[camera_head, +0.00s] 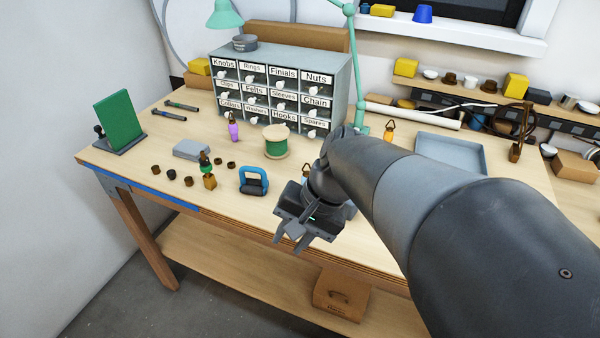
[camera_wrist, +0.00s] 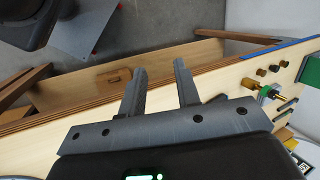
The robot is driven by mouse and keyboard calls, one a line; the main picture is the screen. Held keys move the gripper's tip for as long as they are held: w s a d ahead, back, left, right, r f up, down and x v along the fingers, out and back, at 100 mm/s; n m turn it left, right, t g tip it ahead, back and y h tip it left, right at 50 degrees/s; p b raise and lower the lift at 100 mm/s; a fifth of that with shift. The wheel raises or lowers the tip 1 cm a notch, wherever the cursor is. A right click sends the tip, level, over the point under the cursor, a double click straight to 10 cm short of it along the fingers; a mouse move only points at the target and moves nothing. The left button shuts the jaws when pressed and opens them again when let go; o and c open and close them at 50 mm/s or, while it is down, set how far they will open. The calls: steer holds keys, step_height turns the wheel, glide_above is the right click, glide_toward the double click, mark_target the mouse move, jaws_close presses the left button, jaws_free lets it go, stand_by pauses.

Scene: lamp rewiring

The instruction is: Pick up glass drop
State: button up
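Several small drop-shaped pieces with brass loops stand on the workbench (camera_head: 150,143). Which drop is meant I cannot tell. My gripper (camera_head: 291,238) hangs at the bench's front edge, fingers apart and empty, also in the wrist view (camera_wrist: 160,68).
The labelled cabinet (camera_head: 262,88) stands behind. A grey tray (camera_head: 455,151) is at right. A wooden box (camera_head: 340,295) is on the lower shelf.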

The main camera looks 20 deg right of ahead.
steer(key=w+d+f+m+y, duration=0.1)
steer(key=w+m+y, duration=0.3)
steer(key=m+y, duration=0.15)
steer(key=m+t, duration=1.2)
steer(key=m, duration=0.4)
glide_toward(307, 179)
steer(key=r, duration=0.1)
steer(key=w+d+r+y, duration=0.1)
steer(key=shift+w+d+r, duration=0.2)
steer(key=shift+d+r, duration=0.05)
steer(key=shift+r, duration=0.05)
steer(key=x, duration=1)
steer(key=shift+w+a+r, duration=0.25)
steer(key=shift+r, duration=0.05)
steer(key=shift+c, duration=0.3)
jaws_close()
